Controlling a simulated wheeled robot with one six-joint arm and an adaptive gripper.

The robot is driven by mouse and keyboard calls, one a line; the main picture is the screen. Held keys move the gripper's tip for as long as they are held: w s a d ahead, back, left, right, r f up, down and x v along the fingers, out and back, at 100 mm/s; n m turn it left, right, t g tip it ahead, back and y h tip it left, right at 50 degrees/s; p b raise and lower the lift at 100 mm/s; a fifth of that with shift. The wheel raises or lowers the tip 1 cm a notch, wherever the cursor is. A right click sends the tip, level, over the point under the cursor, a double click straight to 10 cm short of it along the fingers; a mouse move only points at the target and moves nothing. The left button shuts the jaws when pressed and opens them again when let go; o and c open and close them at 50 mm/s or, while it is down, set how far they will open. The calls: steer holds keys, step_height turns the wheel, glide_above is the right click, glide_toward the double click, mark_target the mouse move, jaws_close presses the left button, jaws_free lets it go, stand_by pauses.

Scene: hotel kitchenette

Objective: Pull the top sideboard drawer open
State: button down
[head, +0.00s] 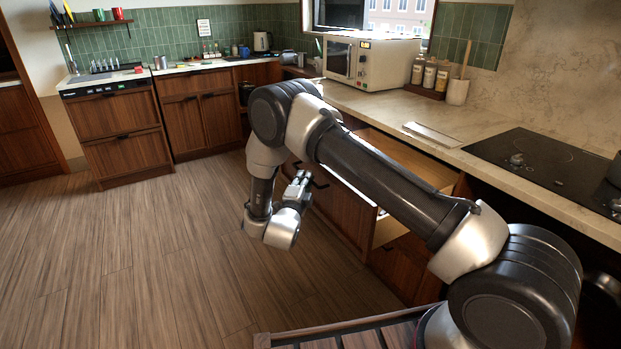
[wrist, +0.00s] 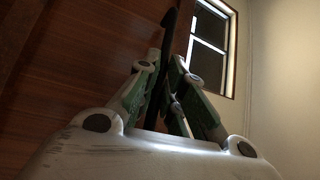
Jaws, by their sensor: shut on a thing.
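The top sideboard drawer (head: 343,212) stands well out from the cabinet under the marble counter. Its brown wooden front faces left, and its pale inner side (head: 392,228) shows behind my arm. My gripper (head: 304,178) is at the drawer front, shut on the black drawer handle (head: 321,184). In the wrist view, the dark handle (wrist: 168,42) runs between the fingers (wrist: 165,85), beside the wooden drawer front (wrist: 85,65). My arm hides much of the drawer's inside and part of its front.
The counter (head: 372,104) carries a microwave (head: 385,63), several jars (head: 429,75), a utensil crock (head: 457,91) and a black hob (head: 548,168). A lower cabinet front (head: 398,268) lies below the drawer. The wooden floor (head: 150,255) to the left is clear.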

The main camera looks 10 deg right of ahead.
steer(key=shift+f, duration=0.1)
steer(key=c, duration=1.5)
jaws_free()
steer(key=v, duration=1.2)
steer(key=shift+a, duration=0.1)
